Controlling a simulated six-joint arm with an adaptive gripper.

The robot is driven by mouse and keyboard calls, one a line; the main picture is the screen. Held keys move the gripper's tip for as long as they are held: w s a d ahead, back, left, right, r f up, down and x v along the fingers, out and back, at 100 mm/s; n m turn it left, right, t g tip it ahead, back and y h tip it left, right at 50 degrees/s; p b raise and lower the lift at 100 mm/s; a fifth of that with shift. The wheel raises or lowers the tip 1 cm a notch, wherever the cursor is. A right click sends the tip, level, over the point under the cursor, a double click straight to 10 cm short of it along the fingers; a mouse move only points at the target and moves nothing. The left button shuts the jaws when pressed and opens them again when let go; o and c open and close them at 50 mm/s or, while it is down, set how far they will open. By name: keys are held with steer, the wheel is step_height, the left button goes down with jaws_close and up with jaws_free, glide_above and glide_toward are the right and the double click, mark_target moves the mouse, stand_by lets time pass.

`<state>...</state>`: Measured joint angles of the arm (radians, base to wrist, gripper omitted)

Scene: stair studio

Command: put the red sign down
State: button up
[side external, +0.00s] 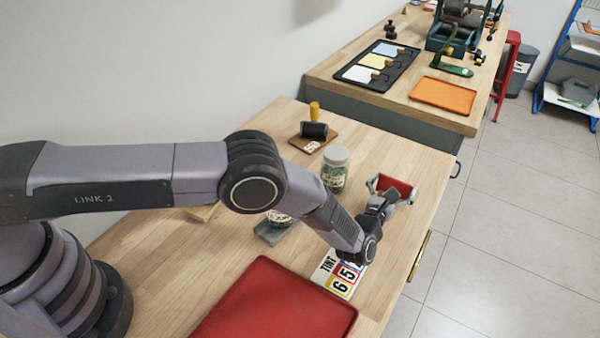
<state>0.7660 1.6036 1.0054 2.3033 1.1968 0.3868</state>
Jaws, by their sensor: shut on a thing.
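The red sign (399,185) is between the fingers of my gripper (392,189), near the right edge of the wooden worktop (390,150). My gripper is shut on it. My wrist and fingers hide part of the sign. I cannot tell from this view whether it touches the wood or hangs just above it.
A lidded glass jar (335,171) stands left of my gripper. A roller (313,131) rests on a small board behind. Bare wood lies behind my gripper; the worktop ends to its right.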

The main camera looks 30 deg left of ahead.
steer(key=shift+f, duration=0.6)
steer(key=o, duration=0.8)
steer(key=shift+c, duration=0.2)
